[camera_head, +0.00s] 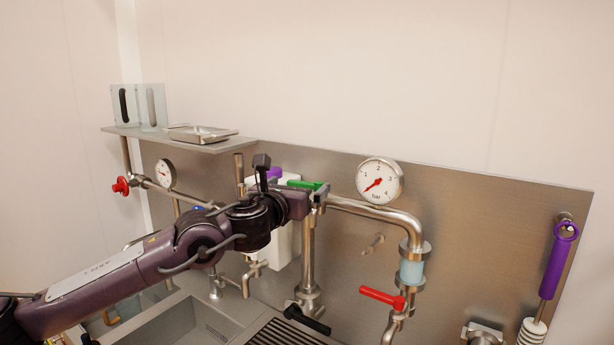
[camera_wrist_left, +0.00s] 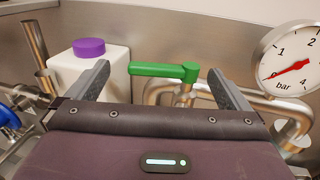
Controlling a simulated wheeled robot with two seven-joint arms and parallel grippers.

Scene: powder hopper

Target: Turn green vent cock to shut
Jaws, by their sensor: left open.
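The green vent cock (camera_head: 303,184) sits on the steel pipework left of the large gauge. In the left wrist view its green handle (camera_wrist_left: 158,70) lies level, with its free end to the left and its hub to the right above a steel stem. My left gripper (camera_head: 322,193) is at the cock in the head view. In the left wrist view the left gripper (camera_wrist_left: 158,72) is open, with one finger on each side of the handle; I see no clear contact. My right gripper is not in view.
A round pressure gauge (camera_head: 379,181) stands close right of the cock. A white container with a purple cap (camera_wrist_left: 89,47) stands to the left. A red lever (camera_head: 382,297), a black lever (camera_head: 307,320) and a purple-handled brush (camera_head: 556,262) are further right and below. A shelf (camera_head: 220,147) is upper left.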

